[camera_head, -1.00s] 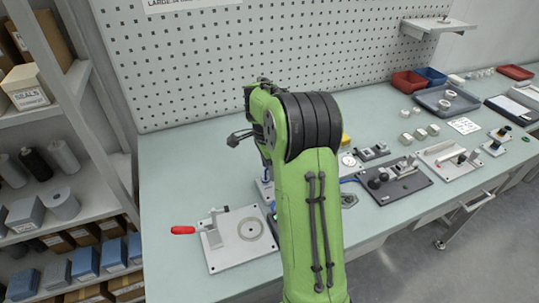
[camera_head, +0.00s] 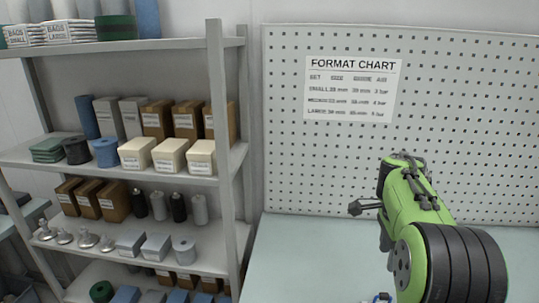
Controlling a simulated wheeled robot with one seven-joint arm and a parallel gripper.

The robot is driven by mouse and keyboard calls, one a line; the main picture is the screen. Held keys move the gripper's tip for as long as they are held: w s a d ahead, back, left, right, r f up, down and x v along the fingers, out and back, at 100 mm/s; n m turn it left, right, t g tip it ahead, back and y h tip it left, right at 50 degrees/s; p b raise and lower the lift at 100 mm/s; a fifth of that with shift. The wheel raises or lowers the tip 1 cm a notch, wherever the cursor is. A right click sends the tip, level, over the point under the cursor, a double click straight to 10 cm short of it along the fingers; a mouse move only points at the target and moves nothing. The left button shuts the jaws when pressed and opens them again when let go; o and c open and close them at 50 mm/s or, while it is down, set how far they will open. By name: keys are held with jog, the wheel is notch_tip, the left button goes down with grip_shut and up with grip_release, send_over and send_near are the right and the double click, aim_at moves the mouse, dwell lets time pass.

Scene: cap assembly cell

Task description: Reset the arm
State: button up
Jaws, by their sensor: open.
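My green arm (camera_head: 412,198) stands at the lower right of the head view, with a ribbed black joint (camera_head: 462,264) nearest the camera. A small dark part (camera_head: 364,207) sticks out to the left of the arm's far end. I cannot make out gripper fingers; the arm hides whatever hangs beyond it. The pale green bench top (camera_head: 305,262) shows to the left of the arm. A small piece of something blue (camera_head: 380,298) shows at the bottom edge beside the arm.
A grey shelf unit (camera_head: 228,130) with boxes, spools and bottles fills the left side. A perforated wall panel (camera_head: 450,90) with a format chart (camera_head: 351,88) stands behind the bench. The visible bench strip left of the arm looks clear.

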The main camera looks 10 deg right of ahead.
jog(key=s+a+r+n+t, duration=0.3)
jog(key=s+a+r+n, duration=0.3)
jog(key=s+a+n, duration=0.65)
jog(key=s+a+f+n+t+y, duration=0.1)
jog(key=s+a+f+n+t, duration=0.1)
jog(key=s+a+f+n, duration=0.2)
jog(key=s+a+n, duration=0.3)
jog(key=s+n, duration=0.1)
jog(key=s, duration=0.1)
jog(key=shift+t+p, duration=0.35)
jog(key=shift+t, duration=0.05)
